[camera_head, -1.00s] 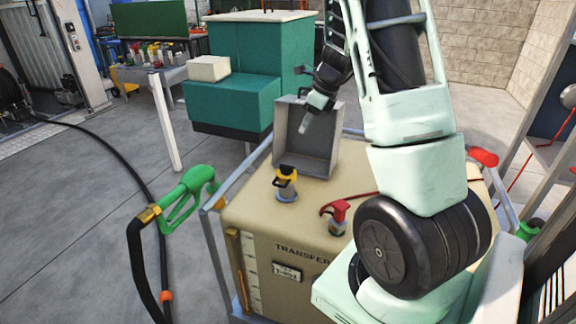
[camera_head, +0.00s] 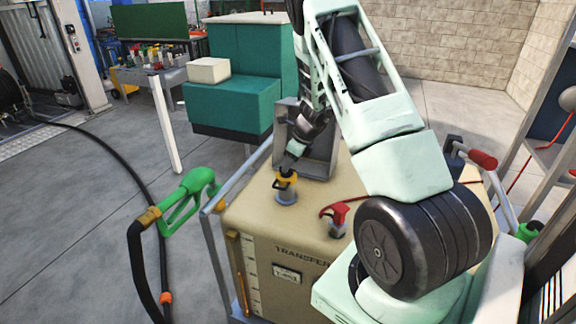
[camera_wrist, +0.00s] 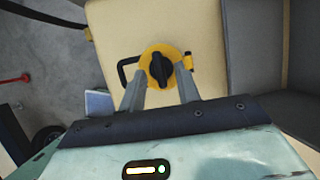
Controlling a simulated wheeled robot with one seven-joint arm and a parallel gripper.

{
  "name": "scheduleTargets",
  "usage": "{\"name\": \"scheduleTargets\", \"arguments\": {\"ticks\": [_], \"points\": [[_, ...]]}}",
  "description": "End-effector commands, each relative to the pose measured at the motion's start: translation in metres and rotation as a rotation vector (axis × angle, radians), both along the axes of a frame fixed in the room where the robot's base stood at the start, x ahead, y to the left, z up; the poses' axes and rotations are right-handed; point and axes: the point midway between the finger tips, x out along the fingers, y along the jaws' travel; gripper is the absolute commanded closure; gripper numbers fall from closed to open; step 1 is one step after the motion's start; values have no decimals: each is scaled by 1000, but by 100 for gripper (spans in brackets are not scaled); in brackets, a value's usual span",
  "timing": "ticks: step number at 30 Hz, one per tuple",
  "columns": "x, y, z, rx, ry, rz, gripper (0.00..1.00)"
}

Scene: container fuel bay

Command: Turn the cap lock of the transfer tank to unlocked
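The beige transfer tank (camera_head: 255,225) stands in front of me; its top also shows in the wrist view (camera_wrist: 205,30). On its top is a filler neck with a yellow collar (camera_wrist: 146,58) and a black cap lock knob (camera_wrist: 161,71). My gripper (camera_head: 287,170) is just above the cap. In the wrist view its two fingers (camera_wrist: 160,92) are apart, one on each side of the knob's near end. I cannot tell whether they touch the knob.
A grey open box (camera_head: 318,160) stands on the tank behind the cap. A red-handled fitting (camera_head: 338,216) is on the tank to the right. A green fuel nozzle (camera_head: 185,195) on a black hose is at the left. A metal rail (camera_head: 240,185) runs along the tank's left side.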

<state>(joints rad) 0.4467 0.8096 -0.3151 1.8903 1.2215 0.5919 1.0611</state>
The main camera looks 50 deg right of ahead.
Motion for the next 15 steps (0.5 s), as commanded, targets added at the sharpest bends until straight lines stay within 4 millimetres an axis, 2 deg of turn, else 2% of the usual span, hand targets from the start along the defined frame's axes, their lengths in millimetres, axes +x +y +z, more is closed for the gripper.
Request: {"name": "scheduleTargets", "arguments": {"ticks": [6,14,15], "points": [[4,2,-13,1,1,-1,67],[5,2,-14,1,0,0,67],[5,2,-13,1,0,0,78]]}}
